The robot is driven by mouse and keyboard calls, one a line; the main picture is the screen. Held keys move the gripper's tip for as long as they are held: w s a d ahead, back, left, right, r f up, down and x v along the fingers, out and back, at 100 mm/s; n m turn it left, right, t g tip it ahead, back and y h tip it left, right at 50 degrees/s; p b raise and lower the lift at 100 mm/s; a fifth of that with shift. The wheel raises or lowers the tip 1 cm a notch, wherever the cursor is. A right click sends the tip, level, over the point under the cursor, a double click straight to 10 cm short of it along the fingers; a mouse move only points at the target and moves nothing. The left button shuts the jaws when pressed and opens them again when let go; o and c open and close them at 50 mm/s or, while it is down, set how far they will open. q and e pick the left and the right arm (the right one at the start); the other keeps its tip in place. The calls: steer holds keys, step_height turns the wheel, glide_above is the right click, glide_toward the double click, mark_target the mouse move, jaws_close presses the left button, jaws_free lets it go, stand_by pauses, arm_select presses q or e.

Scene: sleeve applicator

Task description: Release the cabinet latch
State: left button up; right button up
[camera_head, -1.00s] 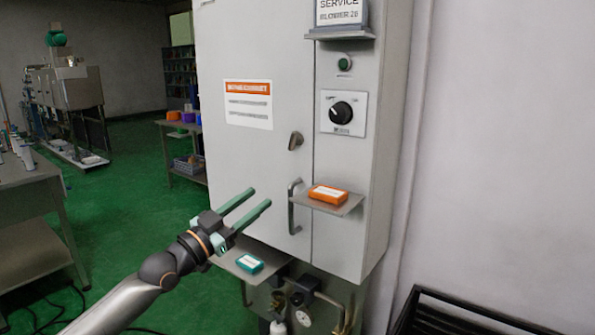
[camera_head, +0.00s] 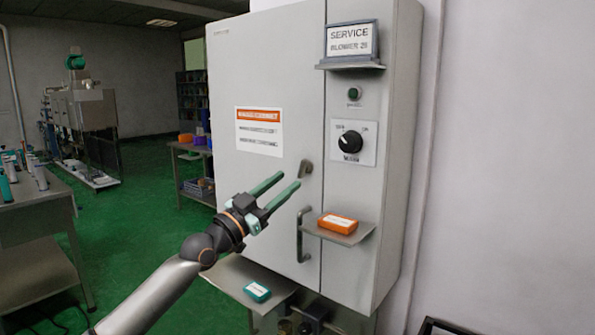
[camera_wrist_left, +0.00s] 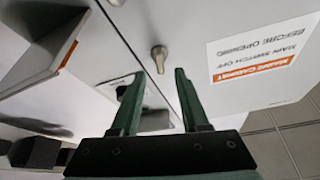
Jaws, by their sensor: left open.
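The grey cabinet (camera_head: 265,70) has a small metal latch (camera_head: 305,168) on its door, above the vertical door handle (camera_head: 301,235). My left gripper (camera_head: 285,193) is open and empty, with its green fingers pointing up and right toward the latch, a little below and left of it. In the left wrist view, the latch (camera_wrist_left: 159,57) lies ahead of and between the open fingertips (camera_wrist_left: 157,80), apart from both. My right gripper is in neither view.
A shelf (camera_head: 362,234) with an orange box (camera_head: 338,223) juts out right of the handle. A lower shelf (camera_head: 225,275) holds a teal box (camera_head: 257,291). A rotary switch (camera_head: 350,141) sits on the right panel.

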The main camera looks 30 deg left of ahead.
mark_target(300, 170)
arm_select(q)
steer(key=shift+x, duration=2.55)
steer(key=shift+w, duration=0.1)
steer(key=shift+c, duration=0.2)
jaws_close()
